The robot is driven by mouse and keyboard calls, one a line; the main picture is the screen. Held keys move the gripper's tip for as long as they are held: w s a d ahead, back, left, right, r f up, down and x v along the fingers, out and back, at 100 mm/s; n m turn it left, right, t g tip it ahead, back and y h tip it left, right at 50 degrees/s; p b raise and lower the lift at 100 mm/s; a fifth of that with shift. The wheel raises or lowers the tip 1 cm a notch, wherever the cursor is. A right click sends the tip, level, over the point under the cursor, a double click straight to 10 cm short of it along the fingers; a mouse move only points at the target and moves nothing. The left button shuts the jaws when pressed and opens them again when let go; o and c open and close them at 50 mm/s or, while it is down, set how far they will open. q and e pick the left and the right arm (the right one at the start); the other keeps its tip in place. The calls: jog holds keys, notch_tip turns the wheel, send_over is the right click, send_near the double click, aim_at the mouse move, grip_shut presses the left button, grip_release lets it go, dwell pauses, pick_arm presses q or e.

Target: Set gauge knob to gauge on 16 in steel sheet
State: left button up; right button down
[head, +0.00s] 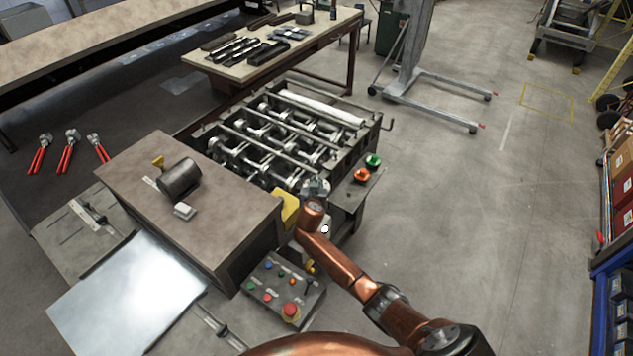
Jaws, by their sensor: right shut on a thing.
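My right gripper (315,187) is at the front right corner of the roller machine (285,140), beside the yellow part. It is shut on what seems to be the gauge knob, which the gripper and wrist hide; its setting cannot be read. A green knob (373,160) and an orange knob (362,175) stand on the machine's right side, apart from the gripper. The shiny steel sheet (130,300) lies flat at the lower left, in front of the brown cabinet top. My left gripper is not in view.
A control panel (283,290) with coloured buttons and a red stop button is left of my right arm. The brown cabinet (200,190) carries a dark cylinder. Red-handled tools (68,150) lie at the left. A tool table (270,55) stands behind.

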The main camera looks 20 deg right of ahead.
dwell(0.5)
jog(key=n+t+y+p, duration=0.1)
jog(key=n+y+p, duration=0.1)
jog(key=shift+r+n+y, duration=0.15)
jog(key=shift+n+y, duration=0.15)
jog(key=n+y+p, duration=0.3)
jog(key=y+p, duration=0.1)
jog(key=shift+d+r+n+t+p, duration=0.1)
jog(key=shift+r+n+t+p, duration=0.05)
jog(key=shift+n+t+p, duration=0.2)
jog(key=shift+n+y, duration=0.35)
jog(key=shift+y, duration=0.25)
jog(key=shift+w+n+y+p, duration=0.1)
jog(key=shift+n+y+p, duration=0.25)
jog(key=shift+n+y, duration=0.35)
jog(key=shift+f+n+y+b, duration=0.3)
jog(key=shift+n+y+b, duration=0.15)
jog(key=shift+n+y, duration=0.2)
jog(key=shift+n+g+y+b, duration=0.45)
jog(key=shift+y+b, duration=0.1)
jog(key=shift+b, duration=0.15)
jog(key=shift+n+g+y+b, duration=0.4)
jog(key=shift+n+y+b, duration=0.35)
jog(key=shift+b, duration=0.45)
jog(key=shift+a, duration=0.2)
